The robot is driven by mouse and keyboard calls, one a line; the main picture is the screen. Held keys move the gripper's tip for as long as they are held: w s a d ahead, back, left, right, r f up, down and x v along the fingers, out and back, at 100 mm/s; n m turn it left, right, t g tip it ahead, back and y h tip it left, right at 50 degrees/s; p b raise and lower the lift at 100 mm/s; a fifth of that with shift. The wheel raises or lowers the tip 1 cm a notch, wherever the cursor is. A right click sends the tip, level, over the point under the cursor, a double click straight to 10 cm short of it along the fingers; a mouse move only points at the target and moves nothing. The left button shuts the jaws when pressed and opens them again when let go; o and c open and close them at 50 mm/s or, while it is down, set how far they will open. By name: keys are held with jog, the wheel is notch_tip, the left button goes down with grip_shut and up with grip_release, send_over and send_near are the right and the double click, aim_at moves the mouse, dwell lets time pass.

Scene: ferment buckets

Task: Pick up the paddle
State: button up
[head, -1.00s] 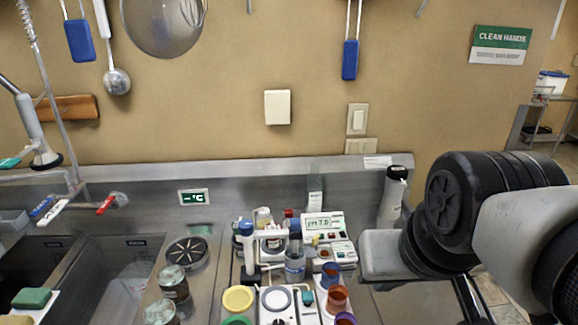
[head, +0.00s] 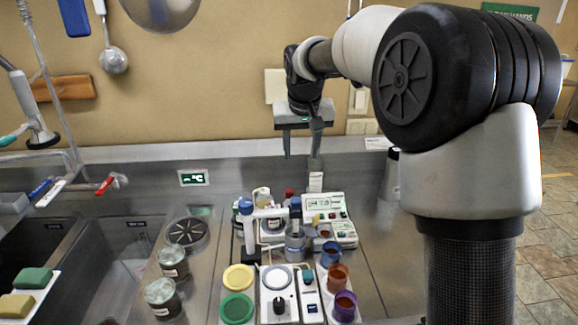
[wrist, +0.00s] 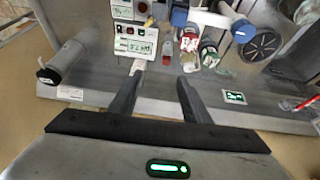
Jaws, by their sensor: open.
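I cannot pick out a paddle with certainty in either view. A slim pale upright piece (head: 316,182) stands at the back of the counter, behind the cluster of instruments. My gripper (head: 302,152) hangs above the back of the counter, fingers pointing down, near and above that piece. In the wrist view my gripper (wrist: 160,82) is open with nothing between its fingers. A pale piece (wrist: 138,67) shows by the left fingertip there; I cannot tell whether they touch.
A pH meter (head: 323,206), a stirrer stand (head: 248,232), a beaker (head: 295,244) and colored cups (head: 338,278) crowd the counter. A grey-white cylinder (wrist: 62,62) stands apart.

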send_near(289, 191)
jog(key=x, duration=0.2)
jog(key=p+x, duration=0.1)
jog(key=x, duration=0.2)
jog(key=shift+w+a+r, duration=0.15)
jog(key=shift+w+a, duration=0.05)
jog(key=x, duration=0.3)
jog(key=p+x, duration=0.1)
jog(key=shift+d+f, duration=0.3)
jog(key=shift+f, duration=0.1)
jog(key=shift+w+f, duration=0.1)
jog(key=shift+f, duration=0.25)
grip_shut()
